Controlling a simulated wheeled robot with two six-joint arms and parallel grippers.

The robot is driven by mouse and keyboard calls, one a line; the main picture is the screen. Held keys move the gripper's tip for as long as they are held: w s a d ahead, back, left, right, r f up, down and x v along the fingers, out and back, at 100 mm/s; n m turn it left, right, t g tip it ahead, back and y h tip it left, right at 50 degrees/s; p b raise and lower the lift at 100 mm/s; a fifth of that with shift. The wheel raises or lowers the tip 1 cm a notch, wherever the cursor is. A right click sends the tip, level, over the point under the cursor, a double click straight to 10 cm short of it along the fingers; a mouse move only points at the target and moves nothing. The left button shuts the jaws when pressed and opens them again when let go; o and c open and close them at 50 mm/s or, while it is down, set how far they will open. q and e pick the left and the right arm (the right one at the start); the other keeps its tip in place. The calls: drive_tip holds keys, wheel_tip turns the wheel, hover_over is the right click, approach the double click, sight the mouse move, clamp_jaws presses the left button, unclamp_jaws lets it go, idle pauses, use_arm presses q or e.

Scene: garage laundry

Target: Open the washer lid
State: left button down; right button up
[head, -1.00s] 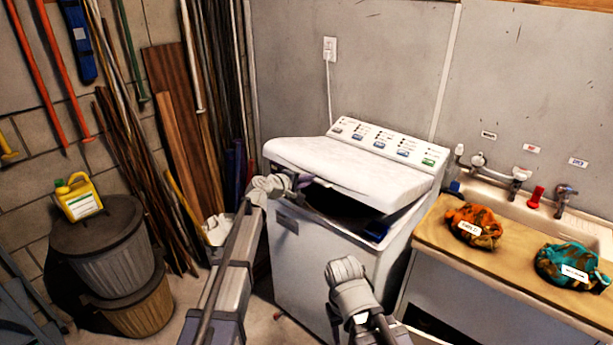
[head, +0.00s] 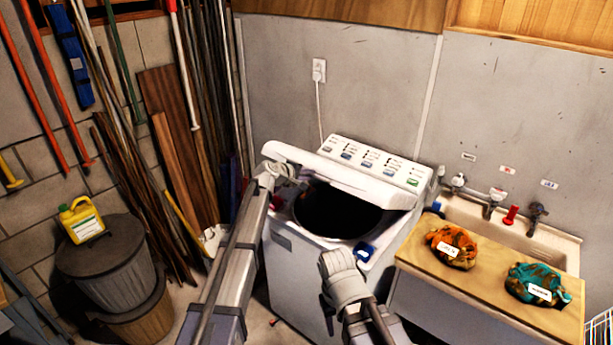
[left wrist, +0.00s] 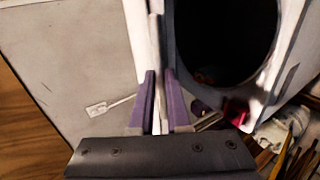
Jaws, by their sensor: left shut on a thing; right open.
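The white washer (head: 300,265) stands at the middle of the head view. Its lid (head: 340,177) is raised and tilted steeply back toward the control panel, and the dark drum opening (head: 338,212) shows below it. My left gripper (head: 290,180) is shut on the lid's left edge. In the left wrist view the purple fingers (left wrist: 160,100) pinch the thin lid (left wrist: 156,50), with the drum opening (left wrist: 222,40) beside it. My right gripper (head: 342,275) is open in front of the washer, apart from the lid; its fingertips are hard to make out.
A blue object (head: 365,252) lies on the washer's front rim and a red one (head: 277,203) on its left rim. A counter (head: 480,297) with two cloth bundles and a sink stands right. Bins (head: 115,265) and leaning boards (head: 185,150) are left.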

use_arm(q)
drive_tip(key=shift+w+d+r, duration=0.1)
drive_tip(key=shift+d+r, duration=0.05)
drive_tip(key=shift+r, duration=0.1)
idle(0.3)
drive_tip(key=c, duration=0.9)
unclamp_jaws()
drive_tip(key=p+v, duration=0.4)
drive_tip(key=v, duration=0.4)
drive_tip(key=shift+w, duration=0.1)
